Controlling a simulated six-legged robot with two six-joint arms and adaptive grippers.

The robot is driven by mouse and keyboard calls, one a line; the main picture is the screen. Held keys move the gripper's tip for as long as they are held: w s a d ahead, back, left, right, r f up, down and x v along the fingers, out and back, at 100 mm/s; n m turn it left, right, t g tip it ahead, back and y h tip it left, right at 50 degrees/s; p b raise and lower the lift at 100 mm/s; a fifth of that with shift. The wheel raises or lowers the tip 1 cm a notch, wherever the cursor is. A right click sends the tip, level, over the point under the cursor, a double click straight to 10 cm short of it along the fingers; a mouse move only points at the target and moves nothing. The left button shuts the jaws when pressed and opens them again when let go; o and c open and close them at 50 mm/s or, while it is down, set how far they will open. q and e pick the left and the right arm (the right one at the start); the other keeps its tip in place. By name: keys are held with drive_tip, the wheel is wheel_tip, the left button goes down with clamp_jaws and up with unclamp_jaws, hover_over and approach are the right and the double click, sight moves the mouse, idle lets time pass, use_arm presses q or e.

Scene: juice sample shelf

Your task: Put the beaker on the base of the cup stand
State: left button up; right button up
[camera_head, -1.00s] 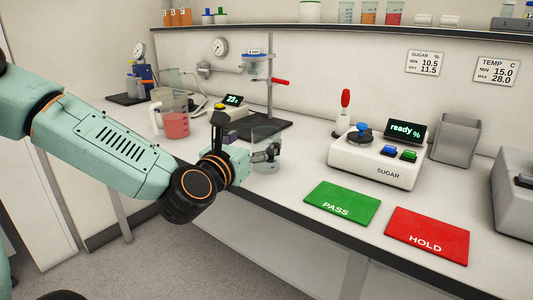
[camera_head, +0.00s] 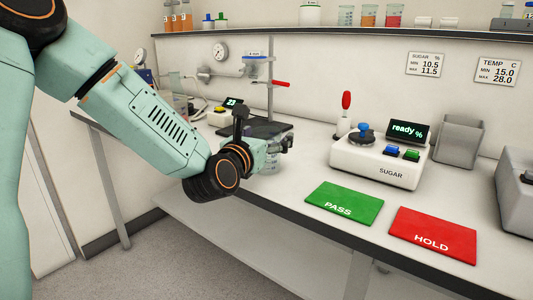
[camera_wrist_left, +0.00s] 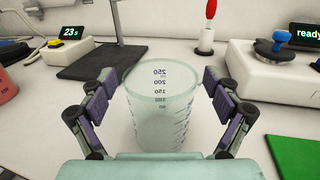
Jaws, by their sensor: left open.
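The clear beaker (camera_head: 270,166) stands upright on the counter near its front edge; my left gripper hides most of it in the head view. In the left wrist view the beaker (camera_wrist_left: 165,110) shows its graduation marks and looks empty. My left gripper (camera_head: 284,146) is open, with one finger on each side of the beaker and visible gaps to its wall. My right gripper is out of view.
The sugar meter (camera_head: 375,160) stands to the right, with the green PASS mat (camera_head: 344,204) and red HOLD mat (camera_head: 432,236) before it. A timer (camera_head: 222,114) sits left of the stand. A red-handled tool (camera_head: 345,112) stands behind. The base's visible part is bare.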

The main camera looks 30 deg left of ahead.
use_arm(q)
drive_tip(key=shift+c, duration=0.4)
drive_tip(key=c, duration=1.2)
drive_tip(key=shift+r, duration=0.1)
drive_tip(key=shift+c, duration=0.6)
